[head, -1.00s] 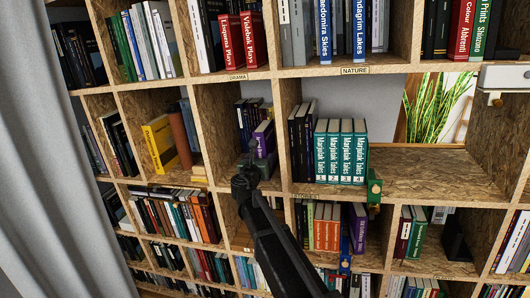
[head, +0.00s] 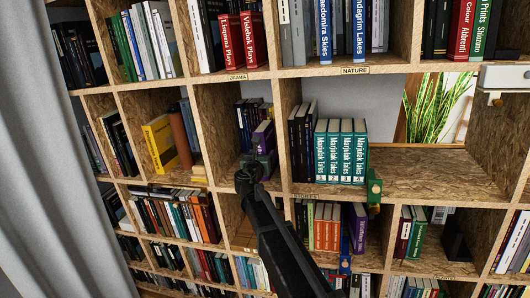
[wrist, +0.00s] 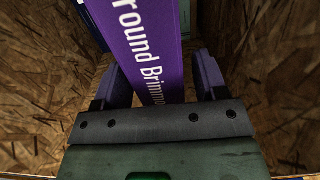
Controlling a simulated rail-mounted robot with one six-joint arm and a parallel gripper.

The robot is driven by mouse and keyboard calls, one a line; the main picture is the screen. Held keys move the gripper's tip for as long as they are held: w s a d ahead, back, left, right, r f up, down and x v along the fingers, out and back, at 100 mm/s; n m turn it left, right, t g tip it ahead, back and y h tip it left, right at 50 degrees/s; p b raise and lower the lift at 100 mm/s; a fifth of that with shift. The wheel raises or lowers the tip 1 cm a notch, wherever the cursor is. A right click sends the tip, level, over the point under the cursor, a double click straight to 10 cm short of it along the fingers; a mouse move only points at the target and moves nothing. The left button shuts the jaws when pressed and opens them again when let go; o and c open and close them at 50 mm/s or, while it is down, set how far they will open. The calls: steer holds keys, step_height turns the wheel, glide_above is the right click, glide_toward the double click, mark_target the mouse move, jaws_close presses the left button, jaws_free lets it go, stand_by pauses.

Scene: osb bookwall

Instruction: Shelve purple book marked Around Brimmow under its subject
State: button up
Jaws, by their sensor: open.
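The purple book marked "round Brimmo…" (wrist: 150,45) stands in a shelf compartment, its spine toward me in the wrist view. In the head view it is the small purple book (head: 263,136) in the middle-row compartment left of the teal set. My gripper (head: 260,162) is at the front of that compartment, just below the book's visible part. In the wrist view my gripper (wrist: 162,82) is open, with one finger on each side of the spine and gaps between. The compartment's subject label is hidden by my arm in the head view.
Dark books (head: 246,120) stand at the back left of the same compartment. Chipboard walls close it in on both sides. Labels read DRAMA (head: 237,77) and NATURE (head: 355,70).

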steer(key=c, duration=1)
steer(key=shift+v, duration=1.6)
steer(key=o, duration=1.1)
steer(key=shift+c, duration=0.5)
steer(key=shift+w, duration=0.15)
steer(key=shift+x, duration=0.9)
